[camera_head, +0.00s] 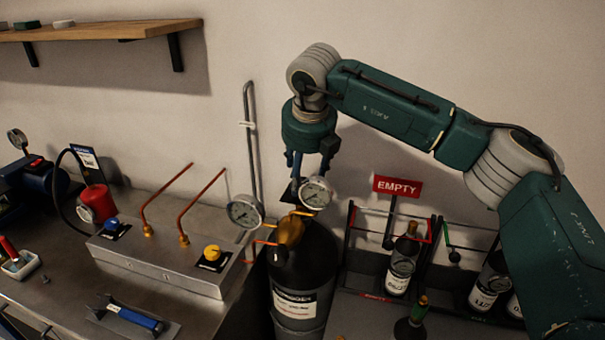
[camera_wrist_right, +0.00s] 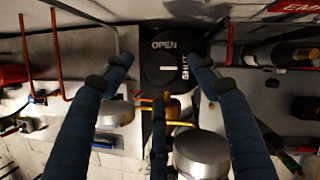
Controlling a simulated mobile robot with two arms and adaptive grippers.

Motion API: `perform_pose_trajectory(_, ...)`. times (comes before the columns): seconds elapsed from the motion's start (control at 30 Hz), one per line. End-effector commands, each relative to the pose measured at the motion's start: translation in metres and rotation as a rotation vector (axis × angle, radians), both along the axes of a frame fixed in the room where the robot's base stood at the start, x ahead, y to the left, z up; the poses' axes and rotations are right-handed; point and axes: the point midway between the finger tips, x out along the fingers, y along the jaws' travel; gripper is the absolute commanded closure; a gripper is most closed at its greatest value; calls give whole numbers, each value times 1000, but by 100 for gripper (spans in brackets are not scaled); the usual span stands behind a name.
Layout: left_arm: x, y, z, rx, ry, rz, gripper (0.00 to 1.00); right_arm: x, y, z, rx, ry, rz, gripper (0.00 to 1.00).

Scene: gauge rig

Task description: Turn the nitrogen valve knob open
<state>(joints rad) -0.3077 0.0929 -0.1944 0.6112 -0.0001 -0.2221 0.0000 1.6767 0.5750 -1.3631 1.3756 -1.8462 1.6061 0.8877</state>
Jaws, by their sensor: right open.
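A dark round valve knob (camera_wrist_right: 158,70) shows in the right wrist view, with the words OPEN and SHUT in white and a short, nearly horizontal white bar near SHUT. In the head view it is hard to make out behind the gripper and gauge. A black gas cylinder (camera_head: 304,270) with a white label stands below, topped by a brass regulator (camera_head: 290,232) and two round gauges (camera_head: 245,211) (camera_head: 315,193). My right gripper (camera_head: 304,176) is open, pointing down above the regulator. In the right wrist view its fingertips (camera_wrist_right: 161,66) are spread on both sides of the knob; contact cannot be told.
A steel box (camera_head: 165,262) with blue and yellow knobs and copper pipes sits on the bench left of the cylinder. A red EMPTY sign (camera_head: 397,186) and a rack with bottles (camera_head: 404,262) stand to the right. A wooden shelf (camera_head: 100,30) hangs at upper left.

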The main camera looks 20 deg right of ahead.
Motion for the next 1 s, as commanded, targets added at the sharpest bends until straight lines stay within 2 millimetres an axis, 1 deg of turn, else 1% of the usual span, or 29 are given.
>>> perform_pose_trajectory(0.03,1,-2,5,-2,-3,0,48,3,-1,-6,-2,2,-1,41)
perform_pose_trajectory(0.1,4,-5,8,-5,-6,1,48,6,-1,-14,0,2,-1,41)
perform_pose_trajectory(0.23,11,-16,10,-19,-17,1,48,10,-2,-24,0,0,-1,41)
perform_pose_trajectory(0.37,18,-24,11,-29,-28,-1,48,12,-2,-28,0,-1,0,41)
perform_pose_trajectory(0.57,17,-21,11,-25,-26,-3,48,12,-2,-28,0,-1,0,41)
perform_pose_trajectory(0.6,17,-20,11,-24,-25,-4,48,12,-2,-28,0,-1,0,49)
perform_pose_trajectory(0.67,16,-18,11,-21,-24,-4,48,12,-2,-28,0,-1,0,61)
perform_pose_trajectory(0.7,16,-17,11,-20,-23,-4,48,12,-2,-28,0,-1,0,69)
perform_pose_trajectory(0.77,15,-16,11,-19,-22,-4,48,12,-2,-28,0,-2,-1,81)
perform_pose_trajectory(0.8,14,-15,10,-18,-22,-4,48,12,-2,-28,-1,-3,-1,84)
perform_pose_trajectory(1.0,11,-13,9,-15,-17,-1,48,13,-3,-26,-1,-7,4,84)
